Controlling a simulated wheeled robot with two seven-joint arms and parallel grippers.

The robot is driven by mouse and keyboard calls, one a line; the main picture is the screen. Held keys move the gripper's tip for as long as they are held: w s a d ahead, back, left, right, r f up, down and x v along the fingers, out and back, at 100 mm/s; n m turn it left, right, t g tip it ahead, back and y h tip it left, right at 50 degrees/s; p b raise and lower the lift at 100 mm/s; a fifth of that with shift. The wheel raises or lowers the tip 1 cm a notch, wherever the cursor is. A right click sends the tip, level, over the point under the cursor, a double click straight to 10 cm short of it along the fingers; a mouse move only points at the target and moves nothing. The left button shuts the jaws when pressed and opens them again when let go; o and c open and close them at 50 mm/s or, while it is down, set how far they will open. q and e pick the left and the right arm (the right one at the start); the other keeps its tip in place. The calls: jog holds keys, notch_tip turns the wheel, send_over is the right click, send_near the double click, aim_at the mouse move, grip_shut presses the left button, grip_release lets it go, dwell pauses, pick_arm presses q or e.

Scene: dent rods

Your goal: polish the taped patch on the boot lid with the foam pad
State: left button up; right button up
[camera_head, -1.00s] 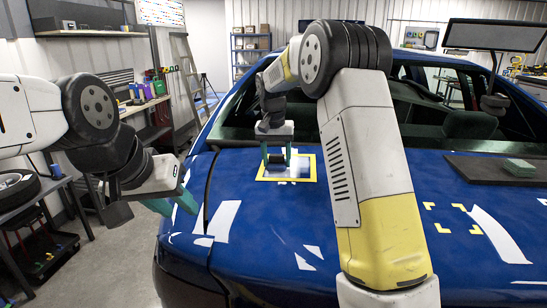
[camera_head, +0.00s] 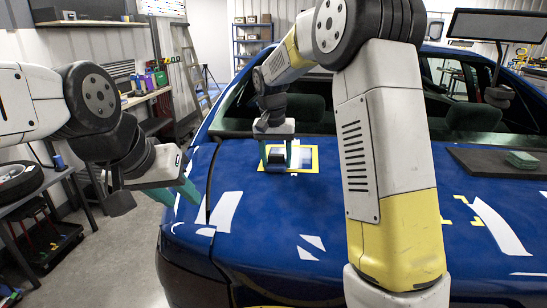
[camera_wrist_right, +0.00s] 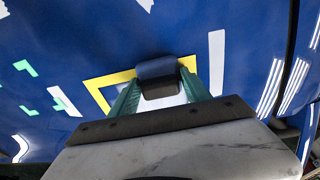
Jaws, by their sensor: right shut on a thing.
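The foam pad (camera_head: 276,161) is a small dark block with a blue-grey face, held in my right gripper (camera_head: 277,155). The right wrist view shows the teal fingers on either side of the pad (camera_wrist_right: 157,82). The pad is over the left part of the taped patch (camera_head: 307,170), a yellow tape frame with a pale inside on the blue boot lid (camera_head: 270,215). The pad looks down at the surface, but I cannot tell contact for certain. The tape frame also shows in the right wrist view (camera_wrist_right: 97,84). My left gripper (camera_head: 180,194) is empty and open beside the lid's left edge.
A dark mat (camera_head: 475,160) with a green block (camera_head: 521,160) lies on the lid at right. White strips (camera_head: 226,212) and yellow corner marks lie around the patch. My right arm hides part of the lid. A workbench (camera_head: 40,190) stands at left.

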jog(key=shift+a+r, duration=0.15)
jog(key=shift+r, duration=2.9)
jog(key=shift+s+a+r, duration=0.1)
jog(key=shift+r, duration=1.4)
